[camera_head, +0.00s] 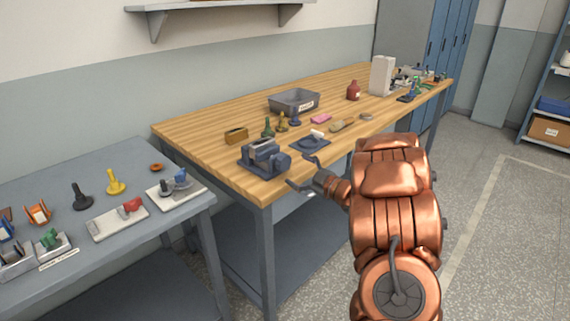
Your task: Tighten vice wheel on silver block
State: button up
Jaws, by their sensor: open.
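A blue-grey vice (258,155) sits at the front left corner of the wooden workbench. A round dark part on its right side looks like the vice wheel (283,162). Something paler shows at the top of the vice, but I cannot tell whether it is a silver block in the jaws. My gripper (303,173) is open and empty, its fingers spread toward the vice. It is just right of the wheel, near the bench's front edge, and appears apart from it.
A blue plate with a pale-topped item (313,141) lies behind my gripper. Small bottles, a pink block (321,119), a grey bin (294,101) and a red bottle (353,91) stand farther back. A grey table (95,185) with several fixtures is at left. The bench's left end is mostly clear.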

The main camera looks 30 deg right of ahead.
aim_at(286, 164)
jog(key=shift+p+x, duration=0.5)
jog(key=shift+x, duration=2.55)
jog(key=c, duration=1.2)
jog(key=m+p, duration=0.3)
jog(key=m, duration=0.1)
jog(key=shift+r+p, duration=0.15)
jog(key=shift+p, duration=0.25)
jog(key=shift+o, duration=0.2)
jog(key=shift+m+p, duration=1)
jog(key=shift+m, duration=0.5)
jog(key=shift+f, duration=0.2)
